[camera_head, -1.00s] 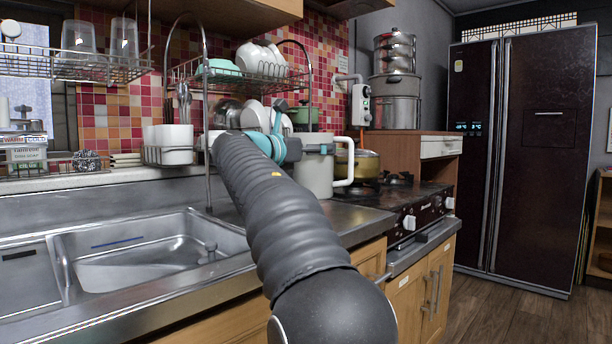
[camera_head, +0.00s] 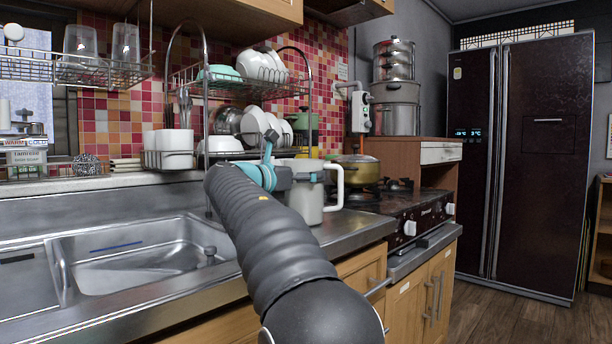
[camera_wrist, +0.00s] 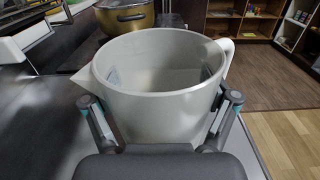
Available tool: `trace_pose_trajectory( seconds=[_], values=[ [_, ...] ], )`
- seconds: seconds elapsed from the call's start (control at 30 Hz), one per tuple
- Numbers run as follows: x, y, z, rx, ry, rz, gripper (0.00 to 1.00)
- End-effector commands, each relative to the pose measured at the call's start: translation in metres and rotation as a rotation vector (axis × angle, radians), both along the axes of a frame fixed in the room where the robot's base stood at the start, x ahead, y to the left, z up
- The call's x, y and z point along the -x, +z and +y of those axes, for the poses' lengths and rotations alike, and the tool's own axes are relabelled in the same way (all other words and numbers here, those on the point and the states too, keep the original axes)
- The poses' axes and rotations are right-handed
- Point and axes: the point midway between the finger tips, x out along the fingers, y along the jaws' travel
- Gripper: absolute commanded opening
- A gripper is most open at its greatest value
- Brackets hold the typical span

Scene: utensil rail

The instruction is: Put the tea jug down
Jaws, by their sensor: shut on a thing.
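The tea jug is a pale off-white pitcher with a handle on its right, standing upright at the counter beside the stove in the head view (camera_head: 308,198). In the wrist view the jug (camera_wrist: 160,88) shows its open, empty-looking inside, its spout to the left and its handle at the right. My gripper (camera_wrist: 162,128) is shut around the jug's body, one finger on each side. In the head view my gripper (camera_head: 280,178) meets the jug from the left. The jug's base is close to the counter (camera_head: 345,228); I cannot tell whether it touches.
A yellow pot (camera_head: 358,168) sits on the stove (camera_head: 410,203) to the right. A dish rack (camera_head: 180,160) with bowls and cups stands behind my arm. The sink (camera_head: 150,255) lies at left. Counter shows free beside the jug's base.

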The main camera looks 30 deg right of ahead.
Motion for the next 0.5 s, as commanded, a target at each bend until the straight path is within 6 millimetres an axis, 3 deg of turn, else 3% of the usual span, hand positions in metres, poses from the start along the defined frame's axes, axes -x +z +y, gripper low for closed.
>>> trace_pose_trajectory(
  seconds=[0.07, 0.1, 0.13, 0.5],
  values=[
    [0.0002, -0.0023, -0.0001, 0.0, 0.0, 0.001, 0.25],
    [0.0001, -0.0022, 0.0, 0.0, 0.0, 0.001, 0.93],
    [0.0001, -0.0021, 0.0, 0.0, 0.0, 0.001, 1.0],
    [-0.0001, -0.0026, 0.0001, 0.0, 0.0, 0.0, 1.0]
  ],
)
